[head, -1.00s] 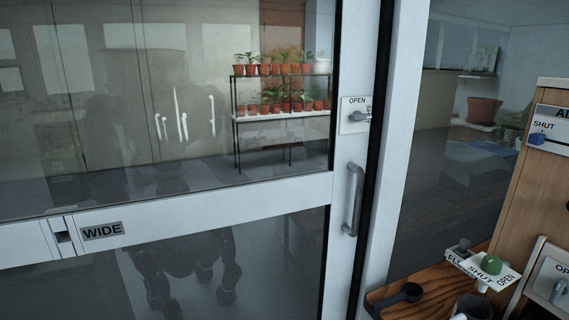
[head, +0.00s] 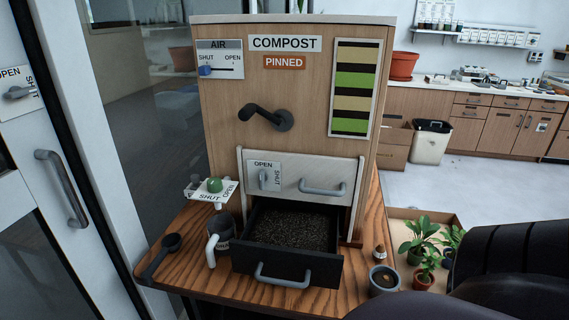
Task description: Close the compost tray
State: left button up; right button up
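The compost tray is a black drawer (head: 284,263) at the foot of a wooden cabinet (head: 225,120) labelled COMPOST. It is pulled out toward me and holds dark, crumbly compost. A grey bar handle (head: 282,280) is on its front. Above it is a white panel (head: 335,176) with its own grey handle (head: 323,188) and a small OPEN/SHUT latch (head: 264,179), whose lever hangs upright. A dark crank lever (head: 268,118) sits higher, below an orange PINNED label (head: 284,63). Neither gripper is in view.
A dark scoop (head: 163,255), a mug (head: 218,242) and a SHUT/OPEN plate with green knob (head: 214,185) are left of the drawer. A grey pot (head: 384,279) and small plants (head: 422,248) are to the right. A glass door's handle (head: 62,188) is at left.

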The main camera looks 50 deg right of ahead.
aim_at(290, 243)
jog(key=z, duration=1.45)
jog(key=k, duration=0.2)
jog(key=j+z, duration=0.05)
